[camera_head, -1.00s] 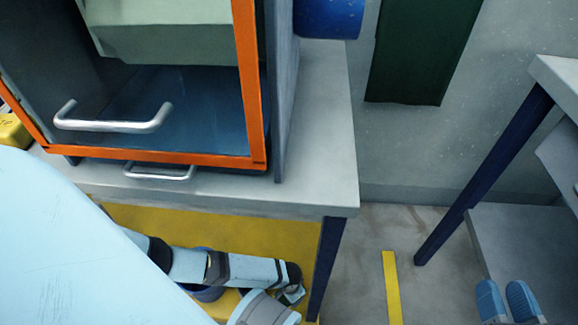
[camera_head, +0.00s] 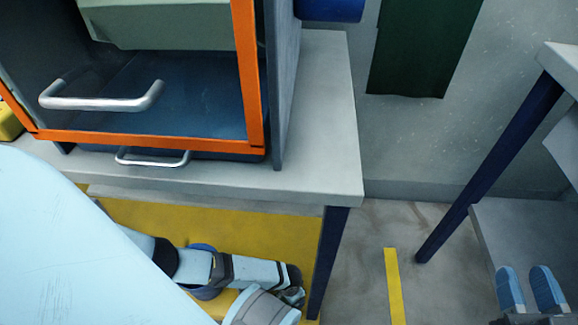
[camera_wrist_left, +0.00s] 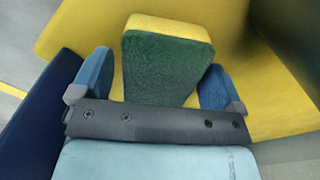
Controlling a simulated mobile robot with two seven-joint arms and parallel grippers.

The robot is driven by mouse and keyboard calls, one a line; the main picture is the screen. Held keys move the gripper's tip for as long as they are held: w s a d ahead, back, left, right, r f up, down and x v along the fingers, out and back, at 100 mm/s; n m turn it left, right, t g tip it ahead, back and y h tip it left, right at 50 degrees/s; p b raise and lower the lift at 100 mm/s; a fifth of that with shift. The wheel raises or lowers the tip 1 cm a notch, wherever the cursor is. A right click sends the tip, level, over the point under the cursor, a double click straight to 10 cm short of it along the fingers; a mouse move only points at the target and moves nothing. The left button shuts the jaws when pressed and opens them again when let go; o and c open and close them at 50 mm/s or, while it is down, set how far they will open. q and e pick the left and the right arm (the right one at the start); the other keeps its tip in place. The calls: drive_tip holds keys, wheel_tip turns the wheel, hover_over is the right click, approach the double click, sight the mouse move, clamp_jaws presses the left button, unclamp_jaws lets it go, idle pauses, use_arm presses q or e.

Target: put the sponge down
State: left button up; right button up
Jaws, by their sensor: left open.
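The sponge (camera_wrist_left: 165,65), yellow with a green scouring face, shows in the left wrist view between the two blue fingers of my left gripper (camera_wrist_left: 155,82). These fingers are open, with a gap at the sponge's left side; at its right side the finger is very close. Whether the sponge rests on the yellow surface (camera_wrist_left: 75,22) behind it, I cannot tell. The sponge and left fingers are not visible in the head view. My right gripper (camera_head: 528,290) is at the bottom right of the head view, its blue fingers apart with nothing seen between them.
A grey table (camera_head: 330,150) bears an orange-framed cabinet (camera_head: 258,90) with metal handles. A yellow surface (camera_head: 262,236) shows below the table, behind a dark blue leg (camera_head: 329,255). Another table (camera_head: 560,62) stands at right. Floor between the tables is clear, with a yellow stripe (camera_head: 394,280).

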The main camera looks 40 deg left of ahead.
use_arm(q)
drive_tip(key=shift+r, duration=0.1)
drive_tip(key=shift+r+p, duration=0.35)
wheel_tip(320, 180, up, 7)
drive_tip(key=p, duration=0.5)
wheel_tip(320, 180, up, 4)
drive_tip(key=shift+r+p, duration=0.2)
drive_tip(key=shift+p, duration=1)
use_arm(e)
drive_tip(key=s+m, duration=0.1)
drive_tip(key=a+r+m, duration=0.1)
drive_tip(key=s+r+m+g, duration=0.1)
drive_tip(key=m, duration=0.1)
drive_tip(key=shift+s+a+r+h, duration=0.25)
drive_tip(key=shift+s+h, duration=0.1)
drive_tip(key=shift+h, duration=0.05)
